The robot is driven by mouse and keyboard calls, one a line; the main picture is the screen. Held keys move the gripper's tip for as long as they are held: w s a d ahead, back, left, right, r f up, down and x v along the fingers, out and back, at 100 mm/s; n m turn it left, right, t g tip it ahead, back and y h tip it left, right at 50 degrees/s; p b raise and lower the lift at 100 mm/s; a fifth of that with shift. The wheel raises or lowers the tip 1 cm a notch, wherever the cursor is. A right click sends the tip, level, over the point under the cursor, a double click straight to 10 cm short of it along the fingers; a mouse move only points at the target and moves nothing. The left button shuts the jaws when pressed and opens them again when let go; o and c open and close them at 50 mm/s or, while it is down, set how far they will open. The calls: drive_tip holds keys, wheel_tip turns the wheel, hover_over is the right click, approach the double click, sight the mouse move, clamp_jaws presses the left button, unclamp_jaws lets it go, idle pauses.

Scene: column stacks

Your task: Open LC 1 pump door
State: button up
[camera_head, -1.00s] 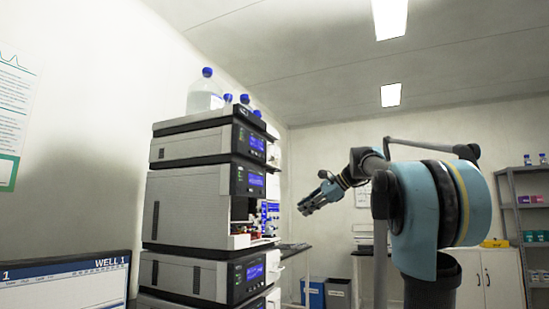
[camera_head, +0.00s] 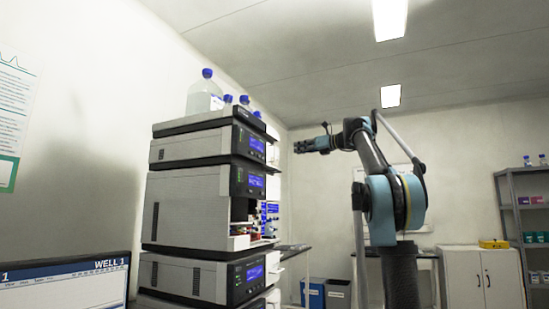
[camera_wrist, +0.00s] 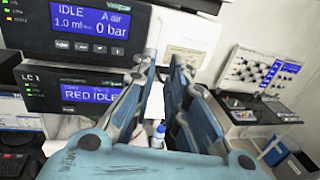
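The LC stack of grey modules stands left of centre in the head view. Its upper module (camera_head: 190,147) has a blue display on its narrow visible front. In the wrist view, a black panel (camera_wrist: 45,42) has a display reading "IDLE", "ml" and "0 bar". Below it, a panel marked LC 1 (camera_wrist: 62,93) reads "RED IDLE". I cannot tell how the pump door stands. My gripper (camera_head: 299,146) is right of the stack, level with the upper module and apart from it in the picture. Its fingers (camera_wrist: 162,65) show a gap with nothing held.
Blue-capped bottles (camera_head: 206,95) stand on top of the stack. The middle module has an open front compartment (camera_head: 240,235). A monitor (camera_head: 65,285) is at lower left. Cabinets (camera_head: 480,278) and a shelf (camera_head: 507,200) are at right. A small bottle (camera_wrist: 159,135) shows beyond my fingers.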

approach(272, 152)
drive_tip(key=a, duration=0.3)
drive_tip(key=a+f, duration=0.1)
drive_tip(key=a, duration=0.3)
drive_tip(key=shift+w+f, duration=0.1)
drive_tip(key=shift+f, duration=0.15)
drive_tip(key=shift+c, duration=0.4)
clamp_jaws()
